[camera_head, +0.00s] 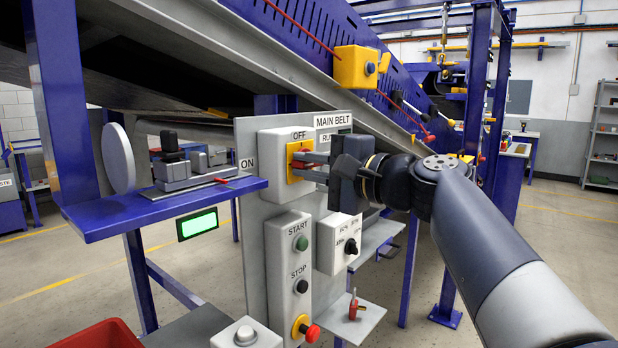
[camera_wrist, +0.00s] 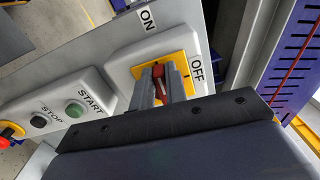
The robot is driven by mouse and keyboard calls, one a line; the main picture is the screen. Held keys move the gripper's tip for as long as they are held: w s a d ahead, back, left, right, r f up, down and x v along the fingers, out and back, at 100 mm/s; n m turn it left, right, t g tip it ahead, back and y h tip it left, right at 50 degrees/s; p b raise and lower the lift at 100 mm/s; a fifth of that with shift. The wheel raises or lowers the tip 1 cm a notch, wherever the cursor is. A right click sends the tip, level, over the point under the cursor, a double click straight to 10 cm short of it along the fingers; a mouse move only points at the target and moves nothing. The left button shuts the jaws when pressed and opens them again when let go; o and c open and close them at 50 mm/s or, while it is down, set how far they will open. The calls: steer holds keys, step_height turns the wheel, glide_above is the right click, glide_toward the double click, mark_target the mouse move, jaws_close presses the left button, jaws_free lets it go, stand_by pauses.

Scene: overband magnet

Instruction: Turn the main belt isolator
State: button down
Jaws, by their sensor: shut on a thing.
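The main belt isolator (camera_head: 287,146) is a grey box with a yellow plate and a red handle, on a grey panel under the "MAIN BELT" label. "OFF" is marked above it and "ON" to its left. My gripper (camera_head: 300,166) reaches in from the right and is shut on the red handle. In the wrist view the red handle (camera_wrist: 159,86) sits between the two grey fingers, in front of the yellow plate (camera_wrist: 137,72). There the "OFF" label is right of the isolator and "ON" is above it. The fingers hide part of the handle.
Below the isolator is a start/stop box (camera_head: 289,270) with a red emergency button (camera_head: 310,332). A selector box (camera_head: 339,243) is beside it. A blue shelf (camera_head: 160,205) with a clamp-like device stands left. The sloping conveyor (camera_head: 240,50) passes behind and above.

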steer(key=shift+f+n, duration=0.1)
steer(key=shift+n, duration=0.3)
steer(key=c, duration=1.4)
jaws_free()
steer(key=shift+c, duration=0.2)
steer(key=v, duration=1.1)
steer(key=shift+a, duration=0.15)
steer(key=x, duration=1)
steer(key=shift+w+a, duration=0.3)
steer(key=shift+d, duration=0.15)
